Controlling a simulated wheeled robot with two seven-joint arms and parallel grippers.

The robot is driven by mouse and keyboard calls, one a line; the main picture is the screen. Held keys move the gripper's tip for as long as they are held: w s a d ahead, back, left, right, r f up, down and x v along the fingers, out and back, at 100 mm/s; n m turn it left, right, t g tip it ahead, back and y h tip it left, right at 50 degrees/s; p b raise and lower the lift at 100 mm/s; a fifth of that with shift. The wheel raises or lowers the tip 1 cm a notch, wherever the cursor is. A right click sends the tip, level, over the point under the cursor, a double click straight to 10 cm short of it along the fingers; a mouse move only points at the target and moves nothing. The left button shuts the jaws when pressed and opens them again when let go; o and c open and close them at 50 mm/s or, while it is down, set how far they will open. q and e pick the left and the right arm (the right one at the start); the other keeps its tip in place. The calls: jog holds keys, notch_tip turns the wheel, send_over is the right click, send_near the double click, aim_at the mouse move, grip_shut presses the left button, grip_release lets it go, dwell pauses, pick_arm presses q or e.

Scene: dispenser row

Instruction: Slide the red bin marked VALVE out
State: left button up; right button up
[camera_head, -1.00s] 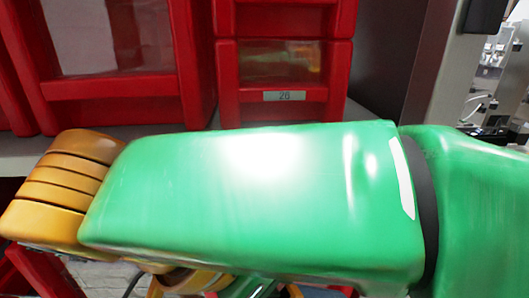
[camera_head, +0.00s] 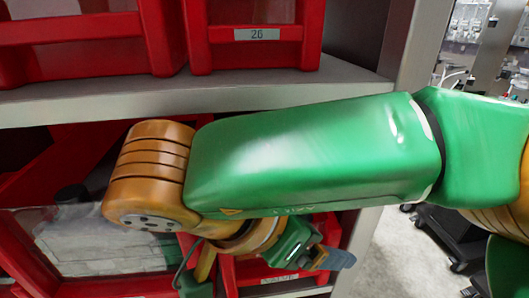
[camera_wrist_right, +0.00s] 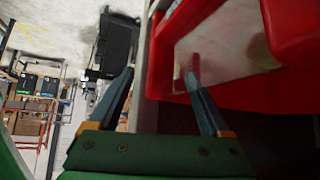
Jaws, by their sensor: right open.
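My right gripper (camera_head: 335,258) is at this bin's right side there. One finger overlaps the clear front of a red bin (camera_wrist_right: 290,28); the other lies left of the bin's edge. Contact cannot be told. My left gripper is out of view.
A grey shelf board (camera_head: 90,103) runs above the lower bins. A red bin labelled 26 (camera_head: 200,60) stands on it. A larger red bin (camera_head: 30,265) with a clear front is at lower left. A grey upright (camera_head: 405,45) bounds the shelf; open floor (camera_head: 390,255) lies right of it.

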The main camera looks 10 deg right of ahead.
jog(key=c, duration=0.5)
jog(key=shift+s+d, duration=0.15)
jog(key=shift+s, duration=0.05)
grip_shut()
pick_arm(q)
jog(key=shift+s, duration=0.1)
